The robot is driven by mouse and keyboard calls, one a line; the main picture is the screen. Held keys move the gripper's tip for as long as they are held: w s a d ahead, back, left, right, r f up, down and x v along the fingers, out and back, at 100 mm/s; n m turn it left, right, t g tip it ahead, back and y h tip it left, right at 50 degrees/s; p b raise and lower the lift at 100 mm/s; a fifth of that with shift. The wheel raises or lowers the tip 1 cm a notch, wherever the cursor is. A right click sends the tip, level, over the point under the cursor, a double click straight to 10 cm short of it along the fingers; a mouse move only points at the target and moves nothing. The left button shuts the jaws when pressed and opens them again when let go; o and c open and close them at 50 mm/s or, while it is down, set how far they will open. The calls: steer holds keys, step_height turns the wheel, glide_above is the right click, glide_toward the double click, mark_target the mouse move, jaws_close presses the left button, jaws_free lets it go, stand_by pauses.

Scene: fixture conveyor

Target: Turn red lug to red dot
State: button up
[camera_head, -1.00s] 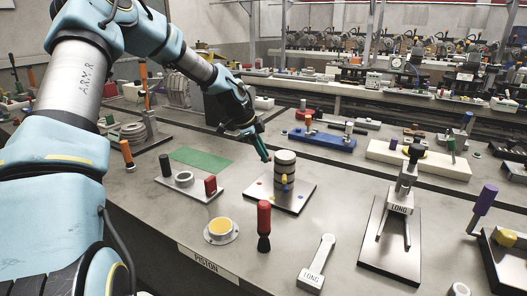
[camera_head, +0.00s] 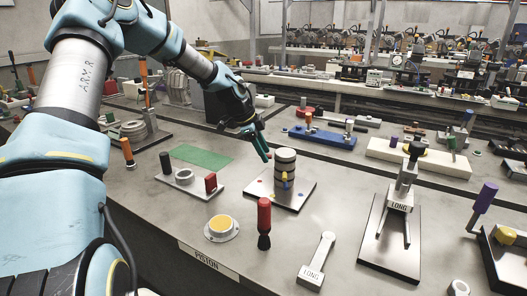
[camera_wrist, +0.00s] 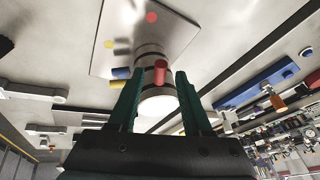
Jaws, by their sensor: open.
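A red dot (camera_wrist: 151,17) and a yellow dot (camera_wrist: 108,44) lie on the plate. My gripper (camera_wrist: 161,75) is open, its green fingers on either side of the red lug; contact cannot be told. In the head view my gripper (camera_head: 265,152) is at the cylinder's upper left.
A plate with a ring and a red block (camera_head: 210,182) stands left of the cylinder. A blue fixture (camera_head: 322,138) lies behind.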

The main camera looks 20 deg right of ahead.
steer(key=b+v, duration=0.2)
steer(key=v, duration=0.8)
steer(key=shift+a+r+b, duration=0.2)
steer(key=shift+r+b, duration=0.15)
steer(key=shift+b, duration=0.05)
steer(key=shift+f, duration=0.1)
steer(key=s+a+f+n+y, duration=0.1)
steer(key=s+a+f+n, duration=0.1)
steer(key=s+a+n, duration=0.4)
steer(key=s+a+f+n+t+y, duration=0.1)
steer(key=s+a+n, duration=0.5)
steer(key=a, duration=0.8)
steer(key=s+a+f+n+y, duration=0.2)
steer(key=s+a+f+n, duration=0.2)
steer(key=s+a+n, duration=0.3)
steer(key=a+n, duration=0.3)
steer(key=shift+a+f+n+t+y, duration=0.3)
steer(key=shift+a+f+n+y, duration=0.05)
steer(key=shift+f+n+y, duration=0.05)
